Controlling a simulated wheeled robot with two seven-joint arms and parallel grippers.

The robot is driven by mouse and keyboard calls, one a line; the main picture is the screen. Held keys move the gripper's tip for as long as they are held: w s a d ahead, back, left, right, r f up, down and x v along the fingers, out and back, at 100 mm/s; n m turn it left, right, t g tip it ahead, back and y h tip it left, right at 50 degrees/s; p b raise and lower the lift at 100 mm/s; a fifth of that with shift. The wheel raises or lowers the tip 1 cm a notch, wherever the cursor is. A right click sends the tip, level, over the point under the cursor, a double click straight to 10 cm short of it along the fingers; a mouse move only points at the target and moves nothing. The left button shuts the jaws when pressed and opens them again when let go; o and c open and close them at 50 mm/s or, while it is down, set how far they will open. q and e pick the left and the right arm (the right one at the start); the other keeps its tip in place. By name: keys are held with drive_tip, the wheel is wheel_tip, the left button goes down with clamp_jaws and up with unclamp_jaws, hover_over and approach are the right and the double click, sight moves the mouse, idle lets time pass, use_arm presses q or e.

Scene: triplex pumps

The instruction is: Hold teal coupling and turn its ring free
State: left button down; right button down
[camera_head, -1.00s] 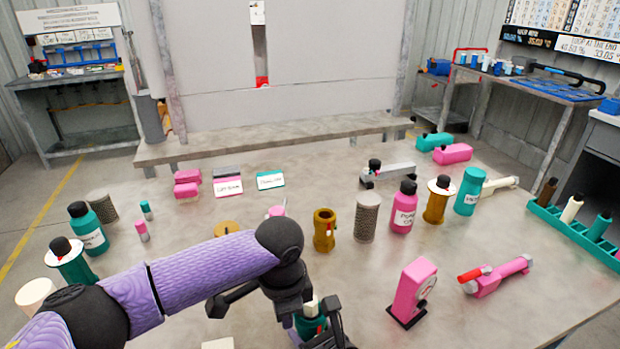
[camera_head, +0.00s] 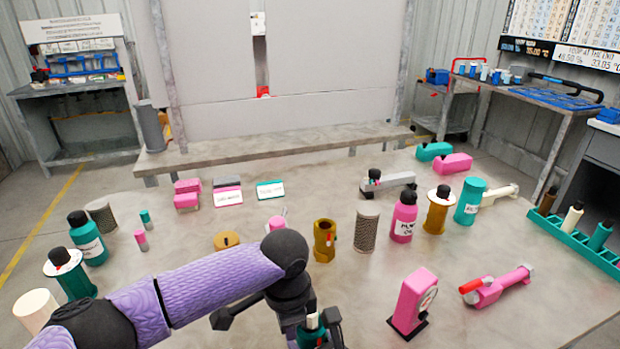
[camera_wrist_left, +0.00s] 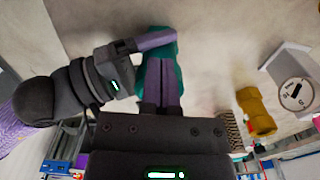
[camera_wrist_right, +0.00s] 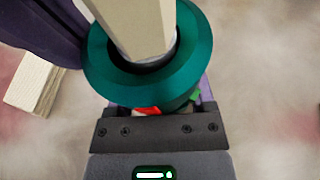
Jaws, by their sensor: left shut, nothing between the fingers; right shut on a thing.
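The teal coupling shows at the lower edge of the head view (camera_head: 309,336), partly hidden by dark gripper parts. In the right wrist view its teal ring (camera_wrist_right: 105,62) surrounds a pale faceted shaft (camera_wrist_right: 138,25). My right gripper (camera_wrist_right: 152,108) is shut on the coupling just below the ring; its fingertips are mostly hidden. In the left wrist view my left gripper (camera_wrist_left: 162,85) has its purple fingers together, in front of the teal coupling (camera_wrist_left: 177,72). Nothing shows between these fingers, and I cannot tell whether they touch the coupling. The right gripper's dark body is beside them.
A brass fitting (camera_head: 324,242), a grey mesh cylinder (camera_head: 366,228) and a pink bottle (camera_head: 404,220) stand beyond the grippers. A pink gauge (camera_head: 410,302) and a pink tool (camera_head: 498,287) are to the right. Some bare table lies between these.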

use_arm(q)
drive_tip(key=shift+d, duration=0.2)
use_arm(e)
drive_tip(key=shift+s+f, duration=0.2)
drive_tip(key=shift+f, duration=0.15)
use_arm(q)
drive_tip(key=shift+w, duration=0.3)
use_arm(e)
drive_tip(key=shift+a, duration=0.1)
use_arm(q)
drive_tip(key=shift+a, duration=0.15)
